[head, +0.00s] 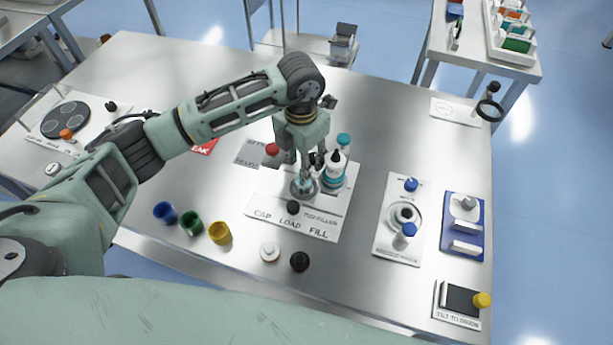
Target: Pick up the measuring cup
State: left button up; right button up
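My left gripper (308,164) points down over the "CAP LOAD FILL" pad (275,222) near the middle of the table. Its fingers are small and dark here, and I cannot tell whether they are open or shut. Just below them is a small clear or metallic vessel (304,188), partly hidden by the gripper. I cannot tell whether the fingers touch it, or whether it is the measuring cup. Small blue (165,213), green (191,223) and yellow (220,232) cups stand left of the pad. My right gripper is not in view.
A white and teal bottle (335,169) with a dark tip stands close right of the gripper. A white dial pad (390,245) and blue fixture (464,235) lie further right. White (270,251) and black (299,261) knobs stand in front. The back middle of the table is clear.

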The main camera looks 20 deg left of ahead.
pick_arm(q)
notch_tip(320, 180, down, 2)
jog(key=shift+f+p, duration=0.25)
jog(key=shift+p, duration=0.25)
notch_tip(320, 180, down, 4)
jog(key=shift+a+f+p, duration=0.1)
jog(key=shift+f+p, duration=0.15)
jog(key=shift+p, duration=0.8)
jog(key=shift+f, duration=0.4)
jog(key=shift+c, duration=0.3)
jog(key=c, duration=0.8)
